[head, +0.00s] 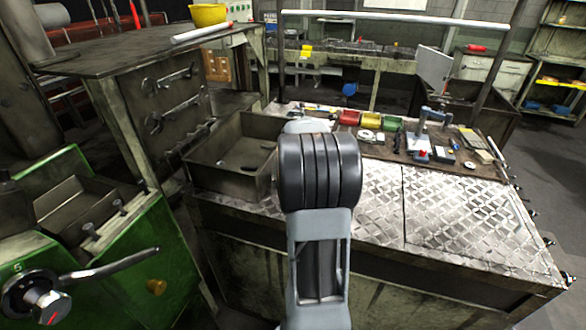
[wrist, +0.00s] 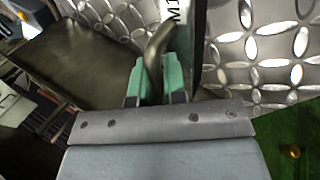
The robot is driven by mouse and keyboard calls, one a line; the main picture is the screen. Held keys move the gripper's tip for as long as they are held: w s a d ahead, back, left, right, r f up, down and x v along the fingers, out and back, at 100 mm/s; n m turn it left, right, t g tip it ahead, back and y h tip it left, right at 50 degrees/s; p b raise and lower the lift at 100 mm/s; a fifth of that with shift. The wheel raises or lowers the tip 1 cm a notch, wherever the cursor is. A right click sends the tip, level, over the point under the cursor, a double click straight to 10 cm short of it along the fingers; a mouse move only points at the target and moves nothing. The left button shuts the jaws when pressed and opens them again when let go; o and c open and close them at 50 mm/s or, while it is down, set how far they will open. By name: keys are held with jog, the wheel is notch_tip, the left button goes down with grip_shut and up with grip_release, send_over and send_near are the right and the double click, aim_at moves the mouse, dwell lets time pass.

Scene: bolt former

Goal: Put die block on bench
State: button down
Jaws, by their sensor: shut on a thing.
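The bench (head: 372,207) has a bright diamond-plate top and fills the middle right of the head view. Its plate also shows behind my fingers in the wrist view (wrist: 258,50). My gripper (wrist: 158,80) has green fingertips, shut around a curved dark metal piece (wrist: 158,46), which I take to be part of the die block. A pale strip with dark lettering (wrist: 180,12) shows close beyond it. Most of the held thing's shape is hidden, and I cannot tell whether it touches the plate. In the head view my arm hides the gripper and what it holds.
A metal tray (head: 200,165) stands at the bench's left end. Coloured bins (head: 370,121), a blue-grey press-like tool (head: 425,130) and small parts line the back. A green machine (head: 150,255) with a lever stands at left. The front right plate is clear.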

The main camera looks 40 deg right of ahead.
jog(key=c, duration=1.2)
grip_release()
jog(key=shift+o, duration=0.2)
jog(key=shift+s+a+f, duration=0.1)
jog(key=shift+f, duration=0.1)
jog(key=v, duration=1.2)
jog(key=s+a+f+m+y, duration=0.2)
jog(key=a+m, duration=0.2)
jog(key=a, duration=1.4)
jog(key=s+a+f+m, duration=0.2)
jog(key=s+a+m, duration=0.1)
jog(key=s+a, duration=0.1)
jog(key=s+a+f+m+y, duration=0.1)
jog(key=s+a+f+m, duration=0.1)
jog(key=s+a, duration=0.2)
jog(key=a, duration=0.3)
jog(key=shift+s+f+m+y, duration=0.2)
jog(key=shift+f+m+y, duration=0.1)
jog(key=shift+f+m, duration=0.1)
jog(key=shift+a+r, duration=0.1)
